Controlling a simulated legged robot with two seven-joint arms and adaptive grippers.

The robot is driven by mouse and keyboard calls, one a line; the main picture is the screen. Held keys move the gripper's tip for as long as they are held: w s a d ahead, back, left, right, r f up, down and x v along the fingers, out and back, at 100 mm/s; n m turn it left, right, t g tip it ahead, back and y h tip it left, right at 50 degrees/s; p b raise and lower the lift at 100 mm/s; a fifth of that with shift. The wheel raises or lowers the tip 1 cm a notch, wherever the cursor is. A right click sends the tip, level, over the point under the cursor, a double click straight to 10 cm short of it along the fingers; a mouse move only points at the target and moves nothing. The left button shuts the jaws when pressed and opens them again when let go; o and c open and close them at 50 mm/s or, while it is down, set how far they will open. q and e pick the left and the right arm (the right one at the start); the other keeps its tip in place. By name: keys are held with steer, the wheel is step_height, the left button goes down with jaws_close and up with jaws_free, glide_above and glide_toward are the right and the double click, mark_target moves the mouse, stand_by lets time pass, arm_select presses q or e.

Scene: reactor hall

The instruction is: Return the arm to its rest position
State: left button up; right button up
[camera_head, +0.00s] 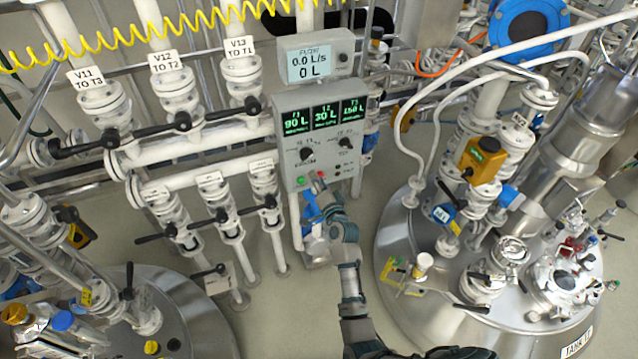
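My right arm (349,290) comes in from the bottom edge and reaches up over the floor toward the grey control panel (289,155). My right gripper (322,193) is at the arm's upper end, just below the panel's lower edge, close to the green and red buttons. It looks small and dark, and I cannot tell whether its fingers are open or shut, or whether it touches the panel. I see nothing held in it. My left gripper is not in view.
A flow display (316,64) reading 0 L stands above the panel. White valve pipes (234,232) with black handles stand left of it. A large steel tank (395,235) is right of my arm, another steel tank (190,310) at lower left. Clear floor (285,315) lies between them.

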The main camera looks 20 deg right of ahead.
steer(key=shift+s, duration=0.7)
